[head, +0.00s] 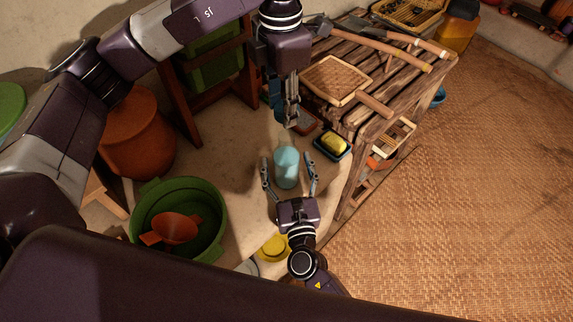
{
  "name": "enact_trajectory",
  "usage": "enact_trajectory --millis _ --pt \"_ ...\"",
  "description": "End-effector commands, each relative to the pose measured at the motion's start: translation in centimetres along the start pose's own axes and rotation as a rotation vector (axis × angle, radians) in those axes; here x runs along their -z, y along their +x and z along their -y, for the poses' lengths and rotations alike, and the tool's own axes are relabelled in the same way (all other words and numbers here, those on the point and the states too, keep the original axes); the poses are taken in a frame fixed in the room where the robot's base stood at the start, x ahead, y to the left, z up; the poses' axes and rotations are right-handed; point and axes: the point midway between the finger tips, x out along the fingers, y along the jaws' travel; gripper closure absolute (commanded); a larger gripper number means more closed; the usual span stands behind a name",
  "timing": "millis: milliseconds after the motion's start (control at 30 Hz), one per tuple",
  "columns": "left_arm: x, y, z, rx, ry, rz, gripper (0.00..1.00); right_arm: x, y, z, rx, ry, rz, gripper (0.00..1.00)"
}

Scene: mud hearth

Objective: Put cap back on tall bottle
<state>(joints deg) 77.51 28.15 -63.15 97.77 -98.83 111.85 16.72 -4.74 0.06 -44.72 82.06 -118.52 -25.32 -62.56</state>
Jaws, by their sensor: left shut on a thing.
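A light blue bottle (287,168) stands upright on the pale ledge in the middle of the head view. My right gripper (289,170) comes from below in the picture. Its two fingers are spread, one on each side of the bottle, with gaps visible. My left gripper (290,118) points down just above the bottle in the picture, with its fingers close together. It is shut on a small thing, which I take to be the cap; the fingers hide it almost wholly. The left fingertips look apart from the bottle.
A blue dish with a yellow sponge (334,143) lies right of the bottle. A wooden slatted table (385,75) with a basket and tools stands behind it. A green tub (180,215) holding an orange funnel is at left. The woven floor (470,190) is clear.

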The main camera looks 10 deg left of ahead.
Motion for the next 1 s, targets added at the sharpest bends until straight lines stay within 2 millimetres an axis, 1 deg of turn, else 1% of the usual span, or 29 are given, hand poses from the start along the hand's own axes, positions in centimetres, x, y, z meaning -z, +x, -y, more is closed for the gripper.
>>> enact_trajectory --millis 300,867,900,1000 --pt "-0.01 -0.01 0.00 0.000 0.000 0.000 0.74 0.04 0.14 -0.01 0.000 0.000 -0.001 0.31" --pt "-0.01 -0.01 0.01 0.000 0.000 0.000 0.74 0.04 0.12 -0.01 0.000 0.000 -0.001 0.93" --pt "-0.01 -0.01 0.01 0.000 0.000 0.000 0.74 0.05 0.11 -0.01 0.000 0.000 -0.001 0.95" --pt "0.01 0.25 0.01 0.000 0.000 -0.001 0.74 0.05 0.11 -0.01 0.000 0.000 -0.001 0.95"
